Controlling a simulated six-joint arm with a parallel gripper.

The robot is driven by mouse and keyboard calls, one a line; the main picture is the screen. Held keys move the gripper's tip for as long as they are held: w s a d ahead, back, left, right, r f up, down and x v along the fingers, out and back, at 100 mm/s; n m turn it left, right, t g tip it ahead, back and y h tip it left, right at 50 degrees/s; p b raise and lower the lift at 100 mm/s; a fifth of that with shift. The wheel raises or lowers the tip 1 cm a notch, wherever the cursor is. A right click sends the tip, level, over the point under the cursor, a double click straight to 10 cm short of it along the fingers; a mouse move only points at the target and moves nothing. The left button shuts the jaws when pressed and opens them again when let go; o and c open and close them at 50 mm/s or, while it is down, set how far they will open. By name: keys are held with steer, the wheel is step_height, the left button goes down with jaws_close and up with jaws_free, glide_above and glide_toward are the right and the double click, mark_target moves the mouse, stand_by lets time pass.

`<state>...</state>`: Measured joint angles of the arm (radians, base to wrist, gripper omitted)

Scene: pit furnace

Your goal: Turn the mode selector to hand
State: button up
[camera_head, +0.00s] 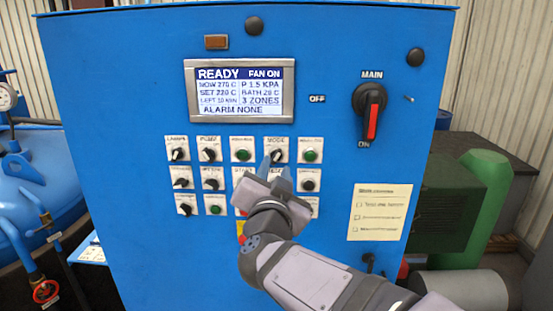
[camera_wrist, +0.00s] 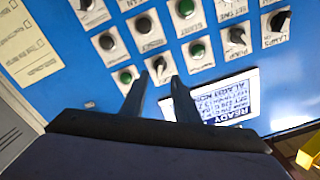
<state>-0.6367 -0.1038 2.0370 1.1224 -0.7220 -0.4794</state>
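The mode selector (camera_head: 277,155) is a small black rotary knob on a white plate marked MODE, in the top row of the control panel. In the wrist view the selector (camera_wrist: 159,65) appears between my two fingertips, and the panel looks upside down. My gripper (camera_head: 276,166) points at the panel just in front of and below the knob. In the wrist view my gripper (camera_wrist: 160,77) is open, one finger on each side of the knob, with a gap. I cannot tell whether the tips touch the plate. The position marks are too small to read.
Green buttons (camera_head: 242,155) and (camera_head: 309,156) flank the selector. More knobs sit in rows around it. The display (camera_head: 240,91) above reads READY, FAN ON. A red-handled main switch (camera_head: 371,113) is at upper right. A paper note (camera_head: 380,211) is lower right.

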mark_target(277, 157)
steer(key=shift+w+p, duration=0.9)
steer(key=shift+w, duration=2.15)
jaws_close()
